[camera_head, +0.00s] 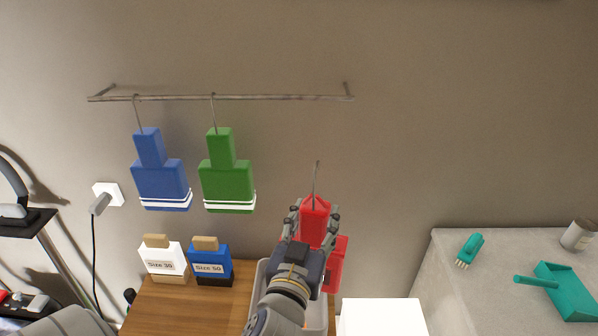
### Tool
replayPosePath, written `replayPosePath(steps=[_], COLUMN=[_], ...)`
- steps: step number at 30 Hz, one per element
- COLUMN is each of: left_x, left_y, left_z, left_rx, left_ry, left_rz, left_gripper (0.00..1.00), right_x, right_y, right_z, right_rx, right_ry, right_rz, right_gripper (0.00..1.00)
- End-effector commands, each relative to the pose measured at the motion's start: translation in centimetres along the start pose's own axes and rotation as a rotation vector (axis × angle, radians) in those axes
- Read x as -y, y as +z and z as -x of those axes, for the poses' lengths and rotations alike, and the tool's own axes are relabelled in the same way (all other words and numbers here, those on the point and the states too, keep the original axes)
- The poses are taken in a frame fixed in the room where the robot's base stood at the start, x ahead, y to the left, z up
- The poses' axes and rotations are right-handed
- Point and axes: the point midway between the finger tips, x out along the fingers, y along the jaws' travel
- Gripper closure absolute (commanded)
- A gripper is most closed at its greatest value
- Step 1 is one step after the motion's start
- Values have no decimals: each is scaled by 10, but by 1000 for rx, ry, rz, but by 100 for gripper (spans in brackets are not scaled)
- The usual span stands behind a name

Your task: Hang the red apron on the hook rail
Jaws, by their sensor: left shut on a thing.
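The red apron (337,262) is in the head view at the lower middle, with a thin hook standing up from its top. My left gripper (314,222) is shut on the apron's narrow upper part. My gripper and arm hide part of the apron. The hook rail (300,97) is a thin bar on the wall, above and to the left of the apron. The apron's hook is below the rail and apart from it. A blue apron (160,180) and a green apron (228,180) hang from the rail's left and middle parts. My right gripper does not show.
On the wooden surface (190,305) stand a white Size 30 block (160,262) and a blue Size 50 block (209,263). A grey bin (318,313) is below my gripper. A grey counter (490,285) holds a teal dustpan (565,292) and brush (470,247). The rail's right part is free.

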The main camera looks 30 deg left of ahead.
Motion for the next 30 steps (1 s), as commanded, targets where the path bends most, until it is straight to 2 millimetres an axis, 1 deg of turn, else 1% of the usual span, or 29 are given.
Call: replayPosePath(steps=[1,3,6,10,14,20,26,30], left_x=[5,14,26,36,42,44,48,51], left_y=[-21,-38,-57,-72,-78,-78,-78,-79], left_z=[-6,-12,-16,-18,-18,-25,-41,-51], left_rx=[-14,-12,-9,-5,-1,1,0,2], left_ry=[-36,-88,-154,-213,-241,-247,-247,-246], left_rz=[2,3,2,1,1,-3,-3,-3], left_gripper=[94,94,94,94,94,94,94,94], right_x=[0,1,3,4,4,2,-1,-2], right_y=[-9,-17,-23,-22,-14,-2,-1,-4], right_z=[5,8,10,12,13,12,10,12], right_rx=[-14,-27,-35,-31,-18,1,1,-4], right_ry=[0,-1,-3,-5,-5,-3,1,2], right_rz=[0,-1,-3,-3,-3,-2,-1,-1], right_gripper=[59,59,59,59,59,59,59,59])
